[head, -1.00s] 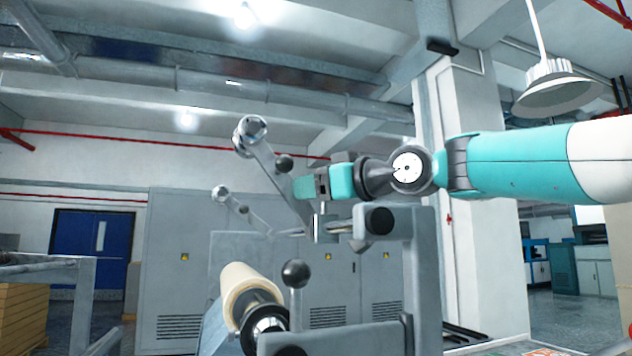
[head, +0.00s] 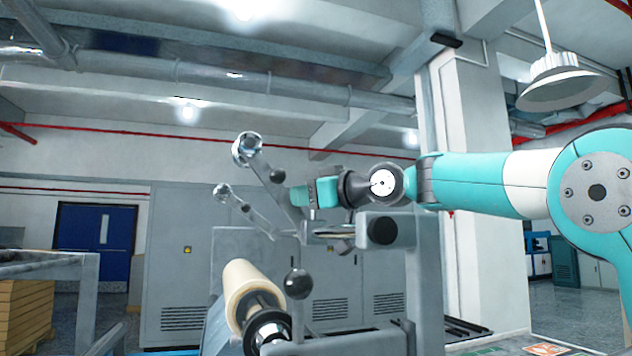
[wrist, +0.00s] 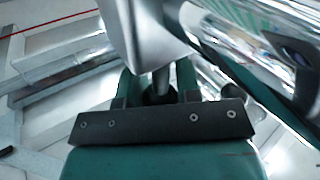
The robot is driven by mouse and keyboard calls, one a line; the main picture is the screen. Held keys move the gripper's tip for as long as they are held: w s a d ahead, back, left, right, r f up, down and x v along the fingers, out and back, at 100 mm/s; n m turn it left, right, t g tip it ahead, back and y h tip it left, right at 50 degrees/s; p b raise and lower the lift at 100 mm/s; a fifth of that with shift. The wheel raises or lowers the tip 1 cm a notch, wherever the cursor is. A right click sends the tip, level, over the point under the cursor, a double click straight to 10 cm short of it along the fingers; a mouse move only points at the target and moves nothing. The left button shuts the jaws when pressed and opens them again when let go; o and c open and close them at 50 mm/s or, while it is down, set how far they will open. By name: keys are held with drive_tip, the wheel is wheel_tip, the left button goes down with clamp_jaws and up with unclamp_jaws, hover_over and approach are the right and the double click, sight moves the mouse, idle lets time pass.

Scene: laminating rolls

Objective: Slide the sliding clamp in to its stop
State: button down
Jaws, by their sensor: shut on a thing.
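My gripper (head: 305,196) reaches in from the right above the roll stand. In the wrist view its two teal fingers (wrist: 158,88) are shut on a dark ball knob (wrist: 158,97) on a short grey stem. The stem runs to a smooth grey body, which looks like the sliding clamp (wrist: 143,38). In the head view the grey clamp part (head: 328,231) shows just below my gripper, beside the stand's upright. The held knob is hidden there, and I cannot tell how much gap is left to the stop.
Chrome rollers with end caps (head: 247,149) slant beyond the gripper, close by it in the wrist view (wrist: 232,60). A cream roll (head: 243,287) and a ball-topped lever (head: 298,284) stand below. The stand's arm end (head: 390,231) is right under my wrist.

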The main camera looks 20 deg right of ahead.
drive_tip(key=w+p, duration=0.1)
drive_tip(key=w, duration=0.2)
drive_tip(key=shift+w+r, duration=0.1)
drive_tip(key=shift+w, duration=0.3)
drive_tip(key=c, duration=0.8)
unclamp_jaws()
drive_tip(key=b+v, duration=0.6)
drive_tip(key=v, duration=1.1)
drive_tip(key=shift+s+d+b, duration=0.1)
drive_tip(key=shift+s+b, duration=0.15)
drive_tip(key=shift+b, duration=0.1)
